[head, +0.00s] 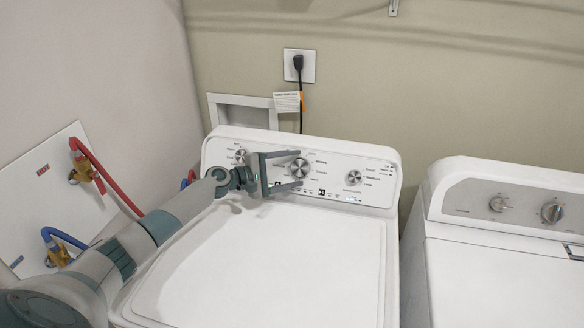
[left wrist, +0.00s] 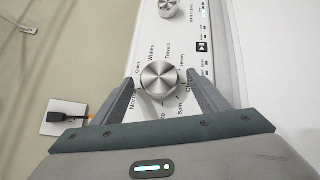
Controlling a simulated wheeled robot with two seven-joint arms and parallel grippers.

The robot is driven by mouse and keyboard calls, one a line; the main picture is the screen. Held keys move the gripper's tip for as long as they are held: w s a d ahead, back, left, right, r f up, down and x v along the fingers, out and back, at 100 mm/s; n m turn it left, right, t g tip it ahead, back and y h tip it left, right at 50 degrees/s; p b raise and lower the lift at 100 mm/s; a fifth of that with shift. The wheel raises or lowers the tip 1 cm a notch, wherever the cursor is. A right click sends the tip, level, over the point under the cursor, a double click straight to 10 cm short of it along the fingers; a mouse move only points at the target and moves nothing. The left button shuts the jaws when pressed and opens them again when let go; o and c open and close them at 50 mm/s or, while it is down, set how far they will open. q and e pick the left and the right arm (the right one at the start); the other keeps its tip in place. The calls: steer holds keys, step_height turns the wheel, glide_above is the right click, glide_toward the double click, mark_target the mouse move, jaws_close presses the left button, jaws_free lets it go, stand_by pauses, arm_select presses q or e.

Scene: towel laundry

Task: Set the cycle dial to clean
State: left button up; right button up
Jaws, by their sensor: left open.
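The cycle dial (head: 299,168) is a round silver knob in the middle of the white washer's control panel (head: 335,163). In the left wrist view the dial (left wrist: 159,79) has labels around it, including Quick, Whites, Towels, Heavy and Spin. My left gripper (head: 297,170) is open, with one finger on either side of the dial. In the left wrist view the fingers (left wrist: 162,84) flank the knob; I cannot tell whether they touch it. The label by the right finger is partly hidden, and the dial's pointer is not clear. My right gripper is not in view.
Smaller knobs sit left (head: 240,156) and right (head: 353,178) of the dial. A second white machine (head: 500,225) stands to the right. Red and blue hoses (head: 105,178) are on the left wall. A power outlet (head: 299,66) is behind the washer, whose lid (head: 270,262) is clear.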

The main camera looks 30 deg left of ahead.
arm_select(q)
steer(key=c, duration=1)
steer(key=shift+c, duration=0.2)
steer(key=shift+r+m+g, duration=0.2)
steer(key=shift+m+g, duration=0.2)
steer(key=shift+w+r+m+g+p, duration=0.15)
steer(key=shift+m+g+p, duration=0.25)
steer(key=shift+p, duration=0.2)
steer(key=m+g+p, duration=0.1)
steer(key=m+g, duration=0.1)
steer(key=shift+w+r+m+p, duration=0.1)
steer(key=shift+r+m+p, duration=0.2)
steer(key=shift+p, duration=0.05)
steer(key=shift+m+g+y+p, duration=0.8)
steer(key=shift+m+g+p, duration=0.05)
steer(key=shift+m+g, duration=0.25)
steer(key=shift+w, duration=0.1)
